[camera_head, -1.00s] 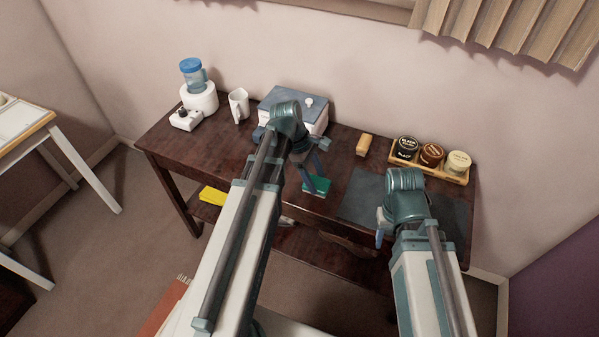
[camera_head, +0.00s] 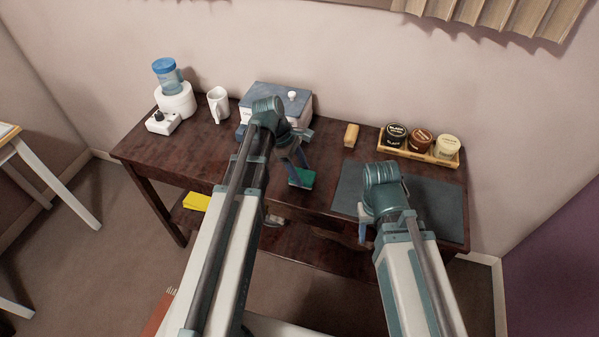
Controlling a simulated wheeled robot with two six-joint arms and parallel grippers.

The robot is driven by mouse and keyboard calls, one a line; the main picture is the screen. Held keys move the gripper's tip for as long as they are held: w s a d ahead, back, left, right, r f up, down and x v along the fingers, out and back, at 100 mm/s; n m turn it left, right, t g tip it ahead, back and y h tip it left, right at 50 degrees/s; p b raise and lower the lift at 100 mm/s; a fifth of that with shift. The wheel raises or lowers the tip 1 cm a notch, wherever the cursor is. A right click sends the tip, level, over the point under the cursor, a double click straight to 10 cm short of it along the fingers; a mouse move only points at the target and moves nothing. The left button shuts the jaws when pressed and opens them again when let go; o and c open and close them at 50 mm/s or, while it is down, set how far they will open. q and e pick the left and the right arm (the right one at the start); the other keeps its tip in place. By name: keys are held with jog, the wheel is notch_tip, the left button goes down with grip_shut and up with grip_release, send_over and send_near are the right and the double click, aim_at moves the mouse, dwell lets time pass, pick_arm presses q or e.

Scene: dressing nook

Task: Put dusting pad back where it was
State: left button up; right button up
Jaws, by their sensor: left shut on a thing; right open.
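A small green pad (camera_head: 306,180), which I take to be the dusting pad, is at the middle of the dark wooden table (camera_head: 200,150), left of the grey mat. My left gripper (camera_head: 299,172) reaches down from above and is shut on it. The gripper's fingers cover part of the pad. I cannot tell whether the pad touches the tabletop or is just above it. My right gripper (camera_head: 364,228) is open and empty near the mat's front left part; its fingers are partly hidden by my own wrist.
A blue-lidded box (camera_head: 272,95) stands behind my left gripper. A tan block (camera_head: 351,135) and a tray (camera_head: 450,161) of several jars are at the back right. The grey mat (camera_head: 437,205) is bare. A mug (camera_head: 218,104) and a water dispenser (camera_head: 175,98) stand left. A yellow item (camera_head: 196,201) lies below.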

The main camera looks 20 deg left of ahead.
pick_arm(q)
jog(key=shift+f, duration=0.1)
jog(key=shift+f+b, duration=0.5)
jog(key=shift+b, duration=0.1)
jog(key=o, duration=1.2)
jog(key=shift+r, duration=0.2)
